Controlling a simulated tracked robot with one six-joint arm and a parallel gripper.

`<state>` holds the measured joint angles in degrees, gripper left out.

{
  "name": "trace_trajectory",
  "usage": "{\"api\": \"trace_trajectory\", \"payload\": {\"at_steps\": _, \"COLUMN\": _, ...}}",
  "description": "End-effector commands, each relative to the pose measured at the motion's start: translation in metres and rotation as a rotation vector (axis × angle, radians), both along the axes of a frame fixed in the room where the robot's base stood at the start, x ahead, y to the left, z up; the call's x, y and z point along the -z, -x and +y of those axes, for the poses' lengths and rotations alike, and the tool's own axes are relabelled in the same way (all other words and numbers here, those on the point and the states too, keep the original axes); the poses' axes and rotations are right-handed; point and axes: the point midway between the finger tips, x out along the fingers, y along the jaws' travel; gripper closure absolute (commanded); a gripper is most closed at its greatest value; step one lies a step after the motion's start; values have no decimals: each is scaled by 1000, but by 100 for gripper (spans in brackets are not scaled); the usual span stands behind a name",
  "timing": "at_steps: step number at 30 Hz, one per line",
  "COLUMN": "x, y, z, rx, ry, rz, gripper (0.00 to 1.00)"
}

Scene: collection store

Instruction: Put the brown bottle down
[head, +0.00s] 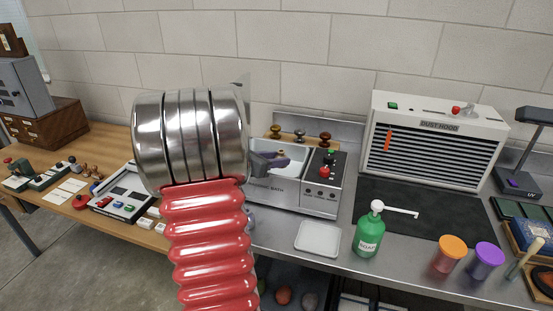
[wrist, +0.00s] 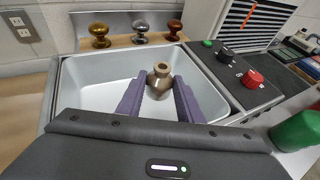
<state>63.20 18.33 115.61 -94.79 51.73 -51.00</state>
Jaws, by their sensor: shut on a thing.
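The brown bottle (wrist: 158,82), small with a narrow neck, is between the two purple fingers of my gripper (wrist: 158,98) in the wrist view. The gripper is shut on it. Bottle and fingers are over or inside the open basin of the sonic bath (wrist: 90,85); I cannot tell whether the bottle's base touches the basin floor. In the head view the gripper (head: 268,164) shows at the bath's basin, with the bottle's brown top (head: 281,154) just visible. The bath (head: 268,199) is partly hidden by my arm.
Knobs in gold, silver and brown (head: 300,134) stand behind the bath. A white tray (head: 318,239) lies in front of it and a green soap bottle (head: 369,236) to the right. The dust hood (head: 438,140) and dark mat (head: 420,205) are further right, with orange (head: 449,255) and purple cups (head: 486,262).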

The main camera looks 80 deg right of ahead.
Motion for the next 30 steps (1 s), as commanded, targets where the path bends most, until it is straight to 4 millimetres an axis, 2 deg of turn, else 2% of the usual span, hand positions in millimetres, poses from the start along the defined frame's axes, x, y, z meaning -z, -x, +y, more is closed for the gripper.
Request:
{"api": "trace_trajectory", "payload": {"at_steps": 23, "x": 12, "y": 0, "z": 0, "rx": 0, "ry": 0, "rz": 0, "gripper": 92}}
{"api": "trace_trajectory", "payload": {"at_steps": 24, "x": 12, "y": 0, "z": 0, "rx": 0, "ry": 0, "rz": 1, "gripper": 66}}
{"api": "trace_trajectory", "payload": {"at_steps": 30, "x": 12, "y": 0, "z": 0, "rx": 0, "ry": 0, "rz": 0, "gripper": 51}}
